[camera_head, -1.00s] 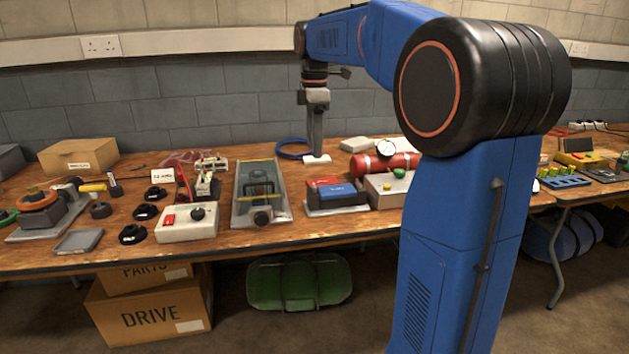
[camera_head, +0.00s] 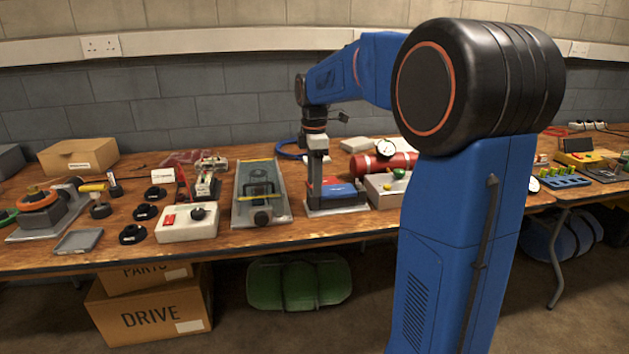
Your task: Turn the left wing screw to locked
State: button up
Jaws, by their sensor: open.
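My gripper (camera_head: 315,196) points straight down at the left end of a red and blue box on a grey base (camera_head: 343,209). It hides the left part of that box. Its jaws are open, and nothing shows between them. I cannot tell whether the fingertips touch the box or stand in front of it. I cannot make out the left wing screw or its locked mark; it may be hidden or too small. Left of my gripper lies a grey tray-like fixture (camera_head: 243,206) with a dark handle and a round black knob (camera_head: 262,218) at its front.
A white box with a red switch and black knob (camera_head: 188,230) stands left. A red cylinder with a gauge (camera_head: 396,161) and a box with a green button (camera_head: 386,190) stand close right. Several black discs lie farther left. Cardboard boxes (camera_head: 151,316) stand under the table.

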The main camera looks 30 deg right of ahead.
jog(key=c, duration=1)
jog(key=shift+c, duration=0.2)
jog(key=shift+m, duration=0.3)
jog(key=m, duration=1.3)
jog(key=shift+m, duration=2.1)
